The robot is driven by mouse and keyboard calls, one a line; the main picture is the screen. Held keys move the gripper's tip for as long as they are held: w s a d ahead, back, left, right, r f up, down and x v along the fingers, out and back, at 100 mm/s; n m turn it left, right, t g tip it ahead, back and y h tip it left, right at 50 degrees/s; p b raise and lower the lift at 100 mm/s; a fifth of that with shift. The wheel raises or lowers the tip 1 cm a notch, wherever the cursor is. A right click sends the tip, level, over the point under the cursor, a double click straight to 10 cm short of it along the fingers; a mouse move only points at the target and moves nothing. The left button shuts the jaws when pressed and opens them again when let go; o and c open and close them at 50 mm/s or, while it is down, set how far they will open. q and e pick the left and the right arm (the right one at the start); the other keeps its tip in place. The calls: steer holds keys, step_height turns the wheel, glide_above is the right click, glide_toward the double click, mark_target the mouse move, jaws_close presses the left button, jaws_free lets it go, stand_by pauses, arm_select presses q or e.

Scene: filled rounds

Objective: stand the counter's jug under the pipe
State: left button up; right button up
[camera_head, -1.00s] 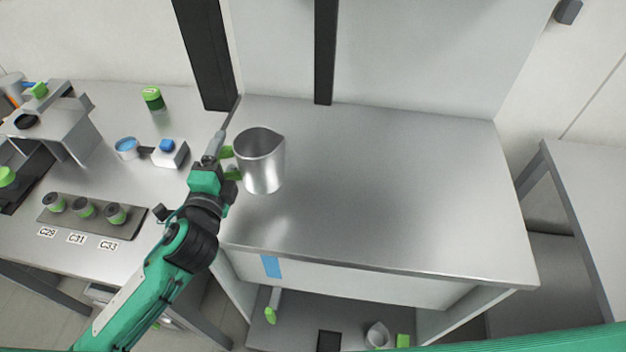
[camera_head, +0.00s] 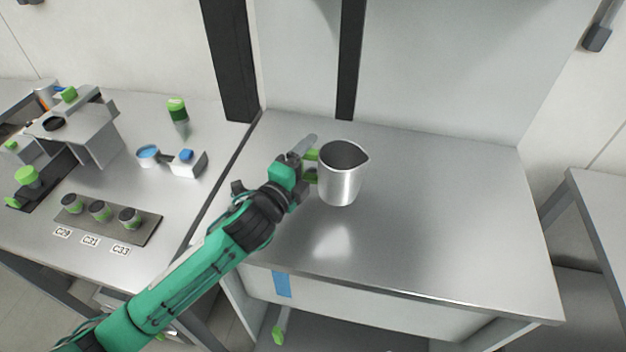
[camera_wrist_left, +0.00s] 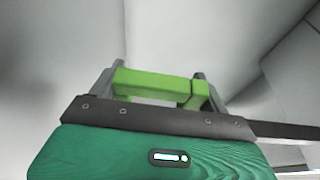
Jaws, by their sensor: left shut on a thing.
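The jug (camera_head: 341,183) is a silver metal vessel with a pouring lip at its right and a green handle at its left. My left gripper (camera_head: 309,167) is shut on the jug's green handle and holds the jug upright over the steel counter. Whether the jug's base touches the counter is hard to tell. In the left wrist view the green handle (camera_wrist_left: 160,84) lies between the gripper's fingers. I cannot make out the pipe in these views. My right gripper is not in view.
The steel counter (camera_head: 450,220) is clear around the jug. A dark post (camera_head: 230,60) and another dark upright (camera_head: 349,60) stand behind. At left, a bench holds a rack of labelled knobs (camera_head: 100,212), a machine (camera_head: 90,130) and a green-lidded container (camera_head: 177,108).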

mark_target(308, 176)
arm_select(q)
steer(key=shift+f, duration=0.65)
step_height(308, 176, down, 3)
steer(key=shift+f, duration=0.1)
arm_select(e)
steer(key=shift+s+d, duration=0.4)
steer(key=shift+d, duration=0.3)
